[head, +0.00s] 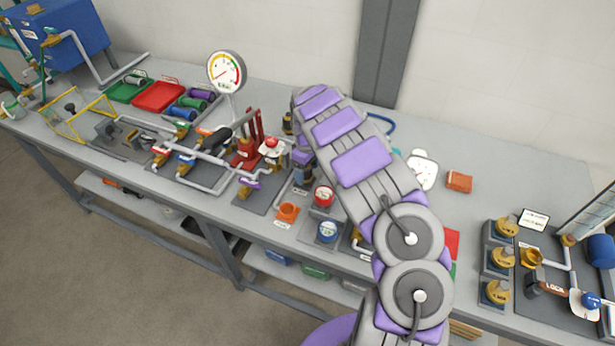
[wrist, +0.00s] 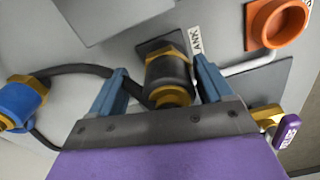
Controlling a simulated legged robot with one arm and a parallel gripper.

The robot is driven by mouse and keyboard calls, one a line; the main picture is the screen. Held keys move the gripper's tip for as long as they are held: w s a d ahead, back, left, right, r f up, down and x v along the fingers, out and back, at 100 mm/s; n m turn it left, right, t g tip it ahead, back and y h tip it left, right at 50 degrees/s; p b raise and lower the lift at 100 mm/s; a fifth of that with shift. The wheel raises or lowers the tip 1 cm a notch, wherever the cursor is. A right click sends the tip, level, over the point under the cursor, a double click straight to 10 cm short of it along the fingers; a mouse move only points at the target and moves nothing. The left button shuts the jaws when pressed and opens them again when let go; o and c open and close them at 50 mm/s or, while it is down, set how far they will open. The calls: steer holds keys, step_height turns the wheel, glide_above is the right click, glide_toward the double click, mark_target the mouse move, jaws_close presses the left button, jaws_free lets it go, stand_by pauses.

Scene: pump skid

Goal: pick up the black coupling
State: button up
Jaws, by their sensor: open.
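The black coupling (wrist: 170,72) has a dark ribbed body with brass hex ends and stands on a dark square plate in the wrist view. My gripper (wrist: 161,66) is open, with one blue finger on each side of the coupling. A gap shows between each finger and the coupling; I cannot tell how deep the fingers reach. In the head view my arm reaches over the bench and its wrist hangs down beside the pipework. I cannot make out the coupling there.
A black hose runs behind the left finger to a blue fitting with brass (wrist: 20,104). An orange cup (wrist: 277,22) and a purple-tagged brass valve (wrist: 288,132) are on the right. In the head view, a red stand (head: 250,145) and a gauge (head: 226,72) rise left of my arm.

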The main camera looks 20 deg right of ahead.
steer(key=shift+a+r, duration=0.1)
steer(key=shift+a, duration=0.7)
steer(key=c, duration=0.4)
steer(key=shift+c, duration=0.6)
steer(key=shift+d, duration=0.55)
steer(key=c, duration=0.5)
steer(key=shift+c, duration=1)
steer(key=shift+a, duration=0.2)
step_height(320, 180, up, 4)
steer(key=shift+f+p, duration=0.25)
steer(key=shift+p, duration=0.4)
steer(key=s+a, duration=0.3)
steer(key=s+a+r+p, duration=0.1)
steer(key=s+a, duration=0.3)
steer(key=s+a+p, duration=0.1)
steer(key=s+a, duration=0.3)
steer(key=shift+a+r, duration=0.25)
